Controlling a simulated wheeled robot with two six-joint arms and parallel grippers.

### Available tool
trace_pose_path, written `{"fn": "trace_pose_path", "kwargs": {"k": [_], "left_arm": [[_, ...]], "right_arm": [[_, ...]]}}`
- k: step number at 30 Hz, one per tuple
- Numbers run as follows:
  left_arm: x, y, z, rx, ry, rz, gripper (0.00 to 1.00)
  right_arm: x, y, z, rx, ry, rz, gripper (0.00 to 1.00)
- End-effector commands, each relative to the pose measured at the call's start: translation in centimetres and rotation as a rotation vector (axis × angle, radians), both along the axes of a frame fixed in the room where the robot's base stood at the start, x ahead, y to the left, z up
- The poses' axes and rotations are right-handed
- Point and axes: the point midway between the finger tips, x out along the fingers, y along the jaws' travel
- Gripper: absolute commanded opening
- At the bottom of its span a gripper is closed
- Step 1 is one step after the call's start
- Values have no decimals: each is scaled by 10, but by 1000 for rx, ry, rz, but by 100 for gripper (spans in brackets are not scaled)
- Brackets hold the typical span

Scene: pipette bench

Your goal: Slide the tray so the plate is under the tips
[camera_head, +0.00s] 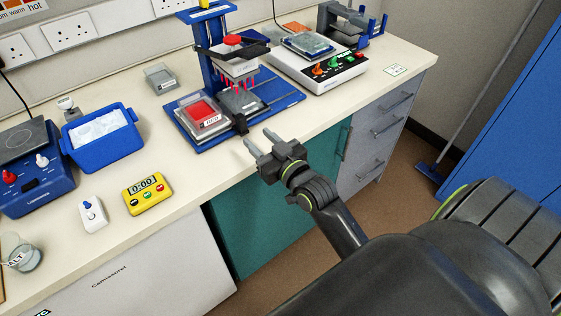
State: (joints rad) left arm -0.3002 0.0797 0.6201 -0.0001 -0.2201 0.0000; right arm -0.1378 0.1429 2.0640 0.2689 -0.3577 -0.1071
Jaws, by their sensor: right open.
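A blue pipetting stand (208,42) stands at the back of the bench, with a red knob (233,40) on its head. Pink-red tips (241,84) hang below the head. The tray (243,103) is a dark grey piece on the blue base, with a black block (240,124) at its front. A clear-walled trough of red liquid (200,112) with a label sits left of the tips. Which piece is the plate I cannot tell clearly. My right gripper (260,141) is open and empty, just in front of the block, near the bench edge. My left gripper is out of view.
A white shaker (320,72) bearing a clear plate (307,44) stands right of the stand. A blue ice tub (103,137), a yellow timer (146,193) and a small clear box (160,77) are to the left. Bench top in front of the stand is clear.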

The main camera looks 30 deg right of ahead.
Motion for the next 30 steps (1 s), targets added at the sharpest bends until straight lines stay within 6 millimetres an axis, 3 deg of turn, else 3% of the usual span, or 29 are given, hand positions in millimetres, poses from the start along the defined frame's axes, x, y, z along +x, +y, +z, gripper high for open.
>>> {"fn": "trace_pose_path", "kwargs": {"k": [6,12,30], "left_arm": [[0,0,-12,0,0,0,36],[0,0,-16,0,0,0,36],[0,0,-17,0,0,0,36]], "right_arm": [[-46,-3,-3,-1,2,0,42],[-69,-5,-2,0,2,0,42],[-77,-5,0,0,1,1,42]]}}
